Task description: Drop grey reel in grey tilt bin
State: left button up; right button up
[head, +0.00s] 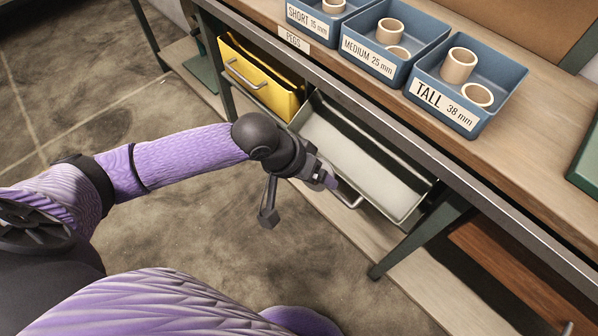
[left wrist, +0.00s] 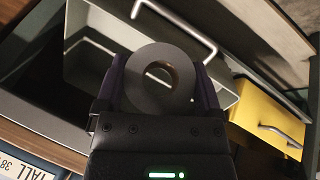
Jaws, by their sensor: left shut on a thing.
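The grey reel (left wrist: 139,68) shows in the left wrist view as a flat ring with a brown core and an open hole. My left gripper (left wrist: 160,88) is shut on it, with a dark finger on each side. In the left wrist view the bin (left wrist: 88,62) lies behind the reel. My right gripper is not in view.
A yellow bin (head: 262,82) stands left of the grey bin. Blue peg trays (head: 505,82) sit on the bench top (head: 545,130) above. A dark bench leg (head: 415,245) is right of the grey bin. The floor in front is clear.

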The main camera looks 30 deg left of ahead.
pick_arm(q)
jog(key=w+d+b, duration=0.1)
jog(key=w, duration=0.1)
jog(key=w+d+f+b, duration=0.1)
jog(key=w, duration=0.2)
jog(key=w+b, duration=0.1)
jog(key=w, duration=0.1)
jog(key=shift+w+d+f, duration=0.3)
jog(key=shift+d+f, duration=0.05)
jog(key=shift+d, duration=0.05)
jog(key=shift+w+d+b, duration=0.3)
jog(key=shift+w+b, duration=0.1)
jog(key=shift+w, duration=0.45)
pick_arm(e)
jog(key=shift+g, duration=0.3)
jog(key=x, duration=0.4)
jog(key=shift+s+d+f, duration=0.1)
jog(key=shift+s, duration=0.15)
pick_arm(q)
jog(key=o, duration=1)
jog(key=shift+c, duration=0.2)
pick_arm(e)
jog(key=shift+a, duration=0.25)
